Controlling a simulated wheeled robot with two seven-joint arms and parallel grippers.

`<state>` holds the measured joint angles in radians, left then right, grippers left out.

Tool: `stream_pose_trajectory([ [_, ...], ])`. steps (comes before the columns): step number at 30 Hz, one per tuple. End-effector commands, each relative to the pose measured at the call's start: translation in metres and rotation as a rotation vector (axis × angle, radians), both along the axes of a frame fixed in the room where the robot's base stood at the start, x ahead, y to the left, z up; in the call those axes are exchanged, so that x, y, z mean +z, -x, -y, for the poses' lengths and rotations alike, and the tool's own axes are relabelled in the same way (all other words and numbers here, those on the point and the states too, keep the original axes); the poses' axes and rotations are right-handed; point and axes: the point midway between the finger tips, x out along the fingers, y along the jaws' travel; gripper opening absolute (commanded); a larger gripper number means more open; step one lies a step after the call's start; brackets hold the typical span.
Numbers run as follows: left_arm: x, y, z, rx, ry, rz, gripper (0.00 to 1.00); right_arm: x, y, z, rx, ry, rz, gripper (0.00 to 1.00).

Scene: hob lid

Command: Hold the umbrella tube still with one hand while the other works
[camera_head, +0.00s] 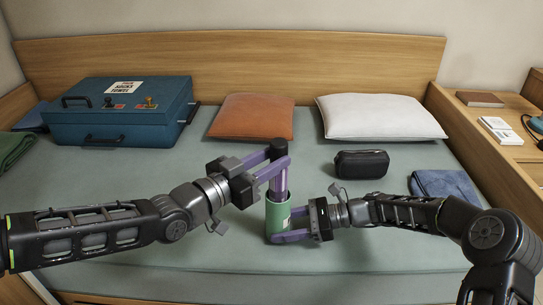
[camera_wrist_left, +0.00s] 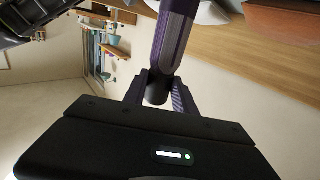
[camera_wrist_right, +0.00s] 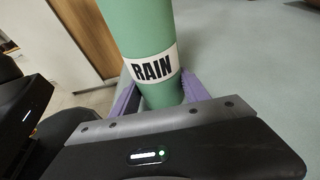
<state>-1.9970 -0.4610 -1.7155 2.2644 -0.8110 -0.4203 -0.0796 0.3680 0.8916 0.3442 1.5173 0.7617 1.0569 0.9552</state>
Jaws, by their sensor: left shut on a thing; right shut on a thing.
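The umbrella tube (camera_head: 277,216) is green and stands upright on the bed. Its white RAIN label (camera_wrist_right: 154,67) faces the right wrist view. My right gripper (camera_head: 284,226) is shut around the tube, with one purple finger on each side. A dark purple umbrella (camera_head: 280,187) rises out of the tube's top, its lower part hidden inside. My left gripper (camera_head: 274,165) is shut on the umbrella's black handle (camera_head: 279,148) above the tube. The handle also shows between the fingers in the left wrist view (camera_wrist_left: 158,88).
A blue suitcase (camera_head: 120,118) lies at the back left, with an orange cushion (camera_head: 252,117) and a white pillow (camera_head: 380,116) along the headboard. A black pouch (camera_head: 361,164) and a folded blue cloth (camera_head: 445,187) lie to the right. The bed's front (camera_head: 200,262) is clear.

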Motion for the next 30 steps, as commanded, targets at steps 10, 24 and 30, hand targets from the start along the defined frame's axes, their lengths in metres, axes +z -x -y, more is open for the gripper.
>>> stream_pose_trajectory([
  [10, -0.009, 0.0, 0.001, -0.001, 0.003, 0.001, 0.0, 0.0, 0.0, 0.0, 0.0, 0.0, 0.0, 0.21],
  [24, -0.017, 0.0, 0.001, -0.001, 0.001, 0.001, 0.0, 0.0, 0.0, 0.0, 0.0, 0.0, 0.0, 0.21],
  [30, -0.017, 0.0, 0.0, 0.0, 0.001, 0.001, 0.41, 0.0, 0.0, 0.0, 0.0, 0.0, 0.0, 0.21],
])
